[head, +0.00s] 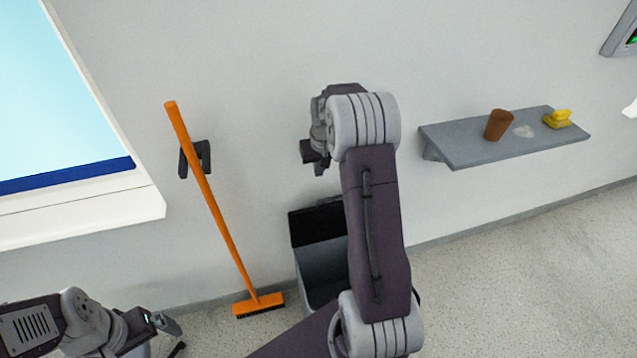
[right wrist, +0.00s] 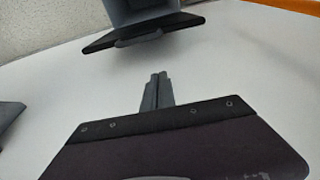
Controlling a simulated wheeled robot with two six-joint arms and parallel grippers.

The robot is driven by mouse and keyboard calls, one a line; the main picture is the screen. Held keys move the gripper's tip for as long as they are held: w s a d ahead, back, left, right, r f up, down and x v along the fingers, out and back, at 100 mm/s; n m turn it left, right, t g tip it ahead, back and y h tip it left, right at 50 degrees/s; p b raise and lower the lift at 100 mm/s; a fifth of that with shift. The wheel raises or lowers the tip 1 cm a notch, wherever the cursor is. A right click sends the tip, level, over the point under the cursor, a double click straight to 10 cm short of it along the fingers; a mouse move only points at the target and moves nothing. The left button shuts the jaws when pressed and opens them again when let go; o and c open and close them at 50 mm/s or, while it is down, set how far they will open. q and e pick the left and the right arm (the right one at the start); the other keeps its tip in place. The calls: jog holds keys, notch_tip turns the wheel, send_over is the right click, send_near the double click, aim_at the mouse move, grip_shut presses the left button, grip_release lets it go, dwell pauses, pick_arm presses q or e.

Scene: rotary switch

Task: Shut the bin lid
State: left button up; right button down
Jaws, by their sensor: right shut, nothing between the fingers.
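The grey bin (head: 318,272) stands on the floor against the wall, partly hidden behind my right arm. Its dark lid (head: 315,224) is raised, tilted up near the wall, and the bin is open. In the right wrist view the bin (right wrist: 160,8) is at the top edge, with the dark lid (right wrist: 135,32) along its near side. My right gripper (head: 312,155) is above the lid, apart from it. Its fingers (right wrist: 156,84) are shut and empty. My left gripper (head: 165,325) is at the lower left, away from the bin; its jaw opening is unclear.
An orange broom (head: 215,210) leans on the wall by a dark holder (head: 195,159), left of the bin. A grey shelf (head: 480,142) at right carries a brown cup (head: 499,125) and a yellow item (head: 558,119). A window is at upper left. Floor at right is clear.

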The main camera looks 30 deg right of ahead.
jog(key=x, duration=0.9)
jog(key=s, duration=0.1)
jog(key=s+a, duration=0.1)
jog(key=s, duration=0.1)
jog(key=shift+s+f, duration=0.1)
jog(key=shift+s, duration=0.15)
jog(key=shift+f, duration=0.1)
jog(key=shift+w, duration=0.1)
